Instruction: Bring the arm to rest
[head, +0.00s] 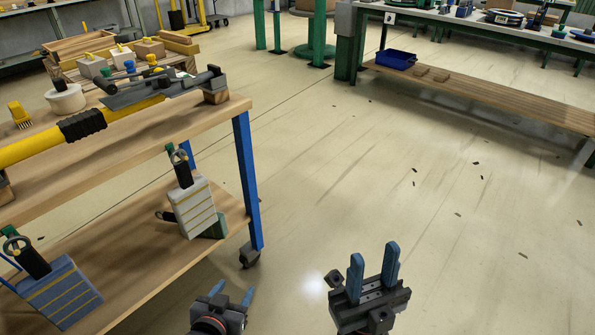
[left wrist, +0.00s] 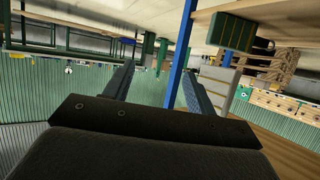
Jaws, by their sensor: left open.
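In the left wrist view the same gripper (left wrist: 158,70) shows both fingers spread, with only background between. My right gripper (head: 374,252) is to the right of it, over bare floor. Its blue fingers point up, stand apart and hold nothing. Neither gripper touches anything that I can see.
A wooden workbench (head: 160,125) on blue legs (head: 246,180) stands at left, with a yellow-handled tool (head: 80,130) on top. Its lower shelf (head: 140,262) holds strapped boxes (head: 194,207). A far bench (head: 480,97) has a blue bin (head: 396,60). The floor (head: 370,160) between is mostly clear.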

